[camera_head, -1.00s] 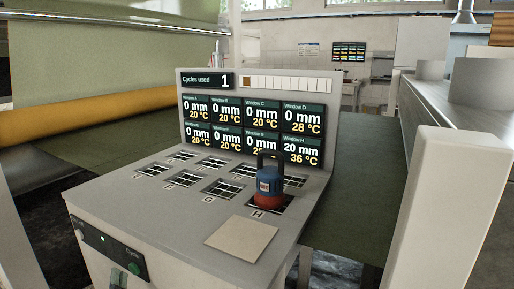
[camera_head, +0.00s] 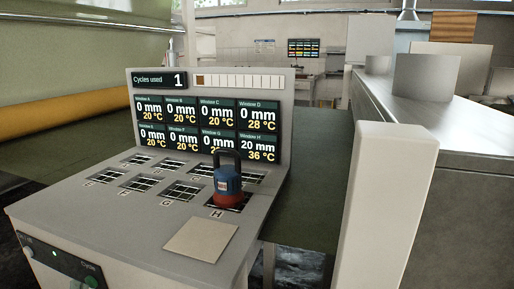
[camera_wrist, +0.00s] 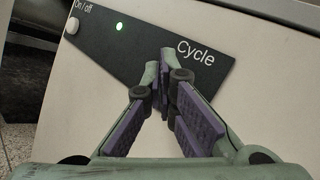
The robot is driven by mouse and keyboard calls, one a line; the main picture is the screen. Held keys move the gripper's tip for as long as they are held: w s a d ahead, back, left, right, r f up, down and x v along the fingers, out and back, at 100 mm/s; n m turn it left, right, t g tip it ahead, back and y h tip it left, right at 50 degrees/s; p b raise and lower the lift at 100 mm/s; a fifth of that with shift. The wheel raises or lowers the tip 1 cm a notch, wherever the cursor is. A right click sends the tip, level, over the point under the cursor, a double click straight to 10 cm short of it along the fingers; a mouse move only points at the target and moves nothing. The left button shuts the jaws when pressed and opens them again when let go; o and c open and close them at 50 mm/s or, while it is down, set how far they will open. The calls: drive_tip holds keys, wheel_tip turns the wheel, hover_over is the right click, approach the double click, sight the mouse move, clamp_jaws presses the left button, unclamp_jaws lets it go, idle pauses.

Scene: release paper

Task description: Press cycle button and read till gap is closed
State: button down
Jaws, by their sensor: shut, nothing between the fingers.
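The display board (camera_head: 205,125) reads Cycles used 1. Window H shows 20 mm and 36 °C, Window D 0 mm and 28 °C; the other windows show 0 mm and 20 °C.
A blue and red weight with a dark handle (camera_head: 228,182) stands on the grate at H. A beige square plate (camera_head: 201,239) lies in front of it. The panel has a white On/off button (camera_wrist: 72,25) and a lit green lamp (camera_wrist: 119,27). A white post (camera_head: 385,210) stands at right.

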drive_tip(key=shift+w, duration=0.15)
idle(0.5)
drive_tip(key=shift+w+d+p, duration=0.2)
drive_tip(key=shift+w+p, duration=0.1)
drive_tip(key=shift+p, duration=0.1)
drive_tip(key=shift+s, duration=0.1)
drive_tip(key=shift+s+a, duration=0.1)
drive_tip(key=shift+s, duration=0.2)
drive_tip(key=s+a, duration=0.2)
drive_tip(key=s, duration=0.3)
drive_tip(key=shift+s+a, duration=0.2)
drive_tip(key=shift+s, duration=0.1)
idle(0.3)
idle(0.4)
